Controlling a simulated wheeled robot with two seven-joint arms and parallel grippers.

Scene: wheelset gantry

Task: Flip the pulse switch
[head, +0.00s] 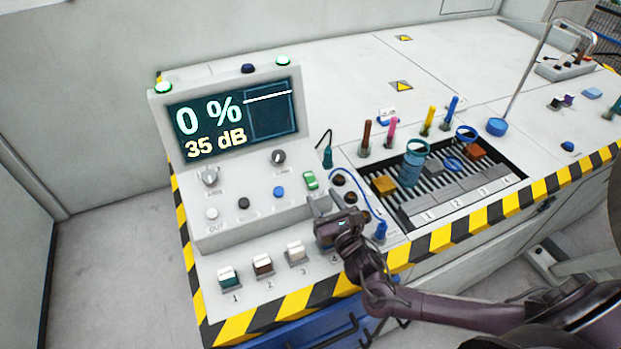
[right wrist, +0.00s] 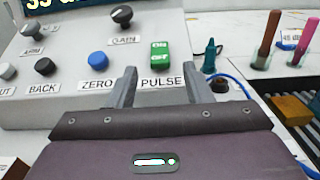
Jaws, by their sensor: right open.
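The pulse switch (head: 311,181) is a small green rocker on the sloped front of the instrument console (head: 222,222), at its right end. In the right wrist view the green switch (right wrist: 160,52) shows ON and OFF marks, with the PULSE label below it. My right gripper (head: 322,203) is open and empty, just in front of the console. In the right wrist view its fingers (right wrist: 157,84) point toward the console, one on each side below the switch. No contact with the switch shows. My left gripper is in neither view.
A blue button (right wrist: 98,60) and the GAIN knob (right wrist: 122,16) are near the switch. A teal probe (head: 327,158) stands to its right, with a blue cable (head: 362,187) beyond. The display (head: 237,117) reads 0 % and 35 dB. Several numbered blocks line the front.

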